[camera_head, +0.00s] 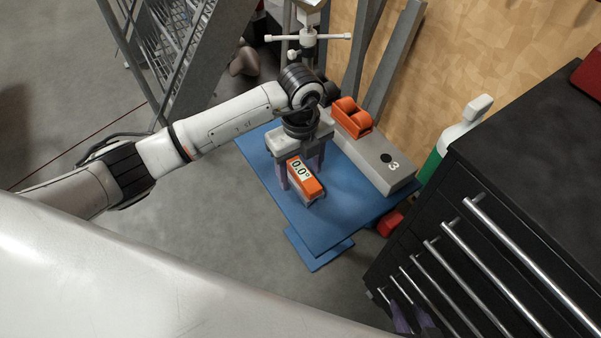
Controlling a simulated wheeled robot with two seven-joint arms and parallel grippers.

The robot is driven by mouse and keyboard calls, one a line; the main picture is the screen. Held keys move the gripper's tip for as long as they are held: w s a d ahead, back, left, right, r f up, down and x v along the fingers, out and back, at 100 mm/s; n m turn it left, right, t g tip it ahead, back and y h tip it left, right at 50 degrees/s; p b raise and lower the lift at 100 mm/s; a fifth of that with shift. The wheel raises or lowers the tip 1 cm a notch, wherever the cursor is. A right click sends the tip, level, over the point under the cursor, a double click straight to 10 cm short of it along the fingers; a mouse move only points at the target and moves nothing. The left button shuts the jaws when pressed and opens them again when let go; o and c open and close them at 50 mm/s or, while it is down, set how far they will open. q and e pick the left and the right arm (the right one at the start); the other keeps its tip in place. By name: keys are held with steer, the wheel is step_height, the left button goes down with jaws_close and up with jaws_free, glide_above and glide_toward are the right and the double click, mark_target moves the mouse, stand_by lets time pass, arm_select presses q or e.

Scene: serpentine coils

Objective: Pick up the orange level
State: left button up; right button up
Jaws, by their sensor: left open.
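The orange level (313,186) is a small orange block with a white display reading 0.0°. It rests on the blue bench top (350,207). My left gripper (301,176) is above it, pointing down, with its fingers apart on either side of the level. The palm hides the level's far end, and I cannot tell whether the fingers touch it. Two purple-grey fingers of my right gripper (413,318) show at the bottom edge, in front of the drawers. The rest of that gripper is out of frame.
A black drawer cabinet (520,170) stands at right. A vice-like tool with a white crossbar (308,37) stands behind. The bench's near part is clear.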

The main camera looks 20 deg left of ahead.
arm_select(q)
steer(key=shift+f, duration=0.15)
steer(key=shift+c, duration=0.2)
steer(key=c, duration=1.2)
